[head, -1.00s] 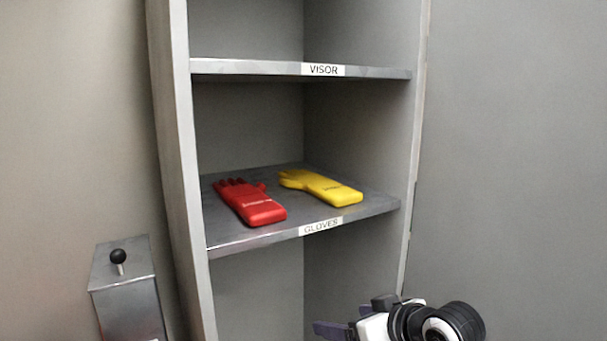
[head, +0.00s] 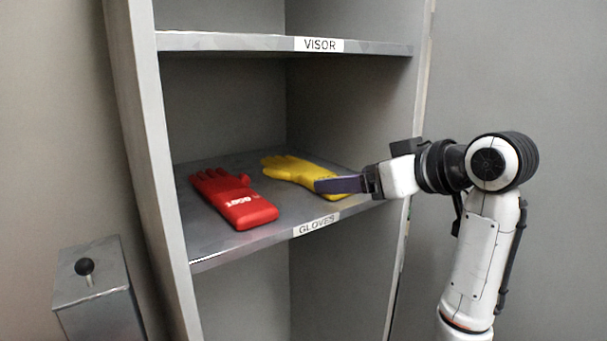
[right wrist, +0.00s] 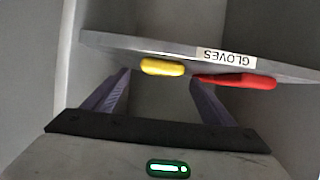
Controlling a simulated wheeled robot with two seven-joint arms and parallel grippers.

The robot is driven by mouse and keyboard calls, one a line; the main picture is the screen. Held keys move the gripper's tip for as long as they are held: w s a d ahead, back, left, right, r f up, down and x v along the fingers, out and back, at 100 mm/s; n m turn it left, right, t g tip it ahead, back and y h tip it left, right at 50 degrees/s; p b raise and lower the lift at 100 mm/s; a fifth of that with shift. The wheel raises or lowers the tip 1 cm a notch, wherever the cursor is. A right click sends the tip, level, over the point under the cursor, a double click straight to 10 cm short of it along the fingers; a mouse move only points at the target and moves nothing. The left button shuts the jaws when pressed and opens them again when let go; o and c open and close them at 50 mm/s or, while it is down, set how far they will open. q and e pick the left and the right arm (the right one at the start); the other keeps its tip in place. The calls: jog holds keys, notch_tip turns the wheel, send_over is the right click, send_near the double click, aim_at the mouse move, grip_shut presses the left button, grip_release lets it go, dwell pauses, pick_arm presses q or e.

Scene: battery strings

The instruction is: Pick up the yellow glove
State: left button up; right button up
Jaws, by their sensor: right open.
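The yellow glove (head: 297,172) lies flat on the shelf labelled GLOVES, to the right of the red glove (head: 234,198). In the head view my right gripper (head: 320,185) is in front of the shelf's right part, and its finger covers part of the yellow glove's near end. In the right wrist view the yellow glove (right wrist: 162,67) shows between the open fingers, beyond their tips, and the red glove (right wrist: 240,80) is by the right finger. My right gripper is open and empty. My left gripper is not in view.
The GLOVES shelf (head: 215,250) has cabinet walls on both sides. The VISOR shelf (head: 230,42) is above it. A grey box with a black knob (head: 84,267) stands at the lower left, outside the cabinet.

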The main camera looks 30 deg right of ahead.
aim_at(327, 177)
jog(key=x, duration=0.5)
jog(key=shift+w+r+p, duration=0.15)
jog(key=shift+r+p, duration=0.15)
jog(key=shift+p, duration=0.05)
jog(key=shift+a, duration=0.1)
jog(key=c, duration=1.2)
jog(key=shift+r, duration=0.15)
